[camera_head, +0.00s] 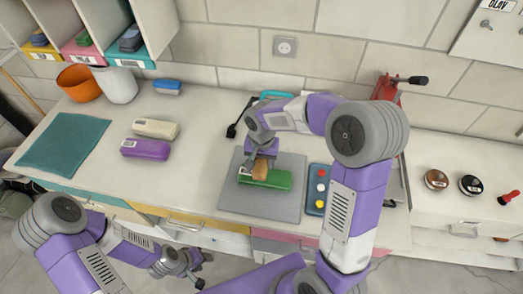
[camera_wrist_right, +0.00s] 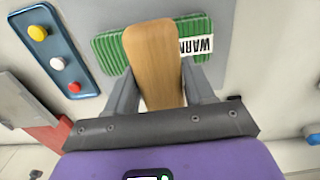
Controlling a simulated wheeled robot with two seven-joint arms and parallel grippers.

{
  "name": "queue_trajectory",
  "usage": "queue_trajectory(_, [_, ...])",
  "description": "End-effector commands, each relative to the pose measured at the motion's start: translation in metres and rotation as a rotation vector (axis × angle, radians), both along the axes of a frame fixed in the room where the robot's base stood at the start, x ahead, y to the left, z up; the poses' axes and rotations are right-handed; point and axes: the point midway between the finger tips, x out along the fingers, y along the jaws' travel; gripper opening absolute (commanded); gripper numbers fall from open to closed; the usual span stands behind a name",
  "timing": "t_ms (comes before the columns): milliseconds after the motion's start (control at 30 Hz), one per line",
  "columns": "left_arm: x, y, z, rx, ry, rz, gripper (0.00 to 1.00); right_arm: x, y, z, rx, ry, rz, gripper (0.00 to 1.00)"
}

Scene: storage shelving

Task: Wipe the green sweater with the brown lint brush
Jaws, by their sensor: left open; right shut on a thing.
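The folded green sweater (camera_head: 276,180) with a white label lies on the grey mat (camera_head: 232,197) in the head view. The right wrist view shows its ribbed surface (camera_wrist_right: 108,52) and printed label. My right gripper (camera_head: 260,164) is shut on the brown lint brush (camera_head: 260,171). The brush also shows in the right wrist view (camera_wrist_right: 154,58), between the two fingers, and overlaps the sweater. I cannot tell whether the brush touches it. My left gripper (camera_head: 193,270) is open and empty, low in front of the counter.
A blue panel with coloured buttons (camera_head: 318,188) lies right of the mat. Cream (camera_head: 155,129) and purple (camera_head: 145,149) folded items, a teal mat (camera_head: 65,143), and orange (camera_head: 78,82) and white (camera_head: 117,84) containers are at left. Jars (camera_head: 436,179) stand at right.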

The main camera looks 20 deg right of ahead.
Motion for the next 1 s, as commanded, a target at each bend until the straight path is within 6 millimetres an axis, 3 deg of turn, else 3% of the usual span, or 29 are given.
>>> queue_trajectory(367, [0.000,0.000,0.025,0.000,0.000,0.000,0.43,0.001,0.000,0.034,0.000,-0.002,0.001,0.25])
queue_trajectory(1000, [0.000,0.000,0.025,0.000,0.000,0.000,0.43,0.000,0.000,0.034,-0.001,-0.001,0.005,0.25])
